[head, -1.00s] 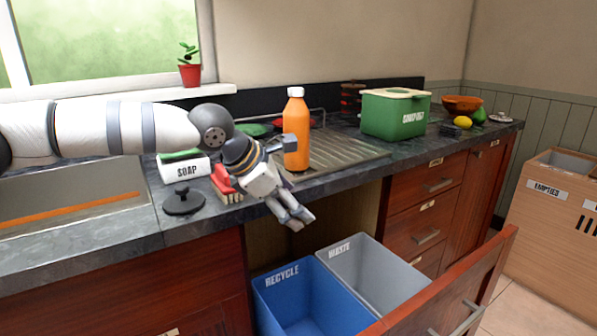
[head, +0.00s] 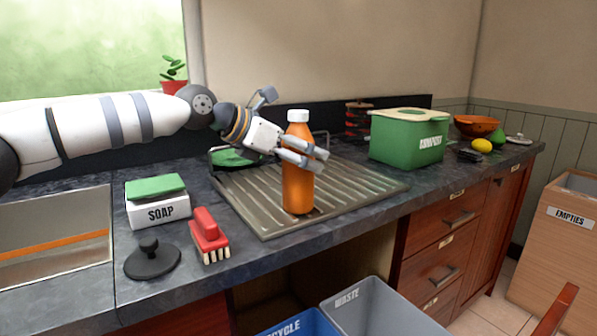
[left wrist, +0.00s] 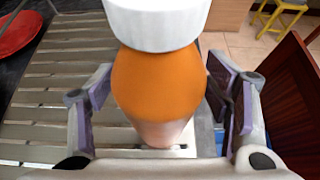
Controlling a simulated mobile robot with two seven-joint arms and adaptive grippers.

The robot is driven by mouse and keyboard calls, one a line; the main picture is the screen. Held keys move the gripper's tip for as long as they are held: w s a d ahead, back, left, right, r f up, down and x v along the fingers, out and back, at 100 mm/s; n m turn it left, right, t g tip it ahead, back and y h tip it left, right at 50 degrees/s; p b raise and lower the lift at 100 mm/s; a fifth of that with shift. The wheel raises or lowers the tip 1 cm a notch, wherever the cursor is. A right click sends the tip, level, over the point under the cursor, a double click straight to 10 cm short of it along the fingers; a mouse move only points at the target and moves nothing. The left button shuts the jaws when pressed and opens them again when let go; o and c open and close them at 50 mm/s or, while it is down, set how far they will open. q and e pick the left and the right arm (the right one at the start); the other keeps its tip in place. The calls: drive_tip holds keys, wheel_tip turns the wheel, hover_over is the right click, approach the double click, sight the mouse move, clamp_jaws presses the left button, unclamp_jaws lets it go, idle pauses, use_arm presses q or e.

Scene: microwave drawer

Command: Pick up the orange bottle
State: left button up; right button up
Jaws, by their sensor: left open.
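The orange bottle (head: 297,185) with a white cap stands upright on the ribbed metal drainboard (head: 345,205). My left gripper (head: 312,155) is open at the upper part of the bottle, just below the cap. In the left wrist view the bottle (left wrist: 158,88) stands between the two spread fingers of the gripper (left wrist: 160,110), with a gap visible at least on the left side. My right gripper is not in view.
A soap box (head: 158,207), a red brush (head: 208,236) and a black sink plug (head: 151,260) lie left of the drainboard. A green compost bin (head: 407,140) stands to the right. Recycle (head: 295,324) and waste (head: 375,310) bins are below the counter edge.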

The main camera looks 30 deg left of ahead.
use_arm(q)
drive_tip(key=x, duration=0.3)
drive_tip(key=shift+r, duration=0.15)
drive_tip(key=shift+c, duration=1.1)
drive_tip(key=c, duration=0.9)
drive_tip(key=shift+c, duration=0.5)
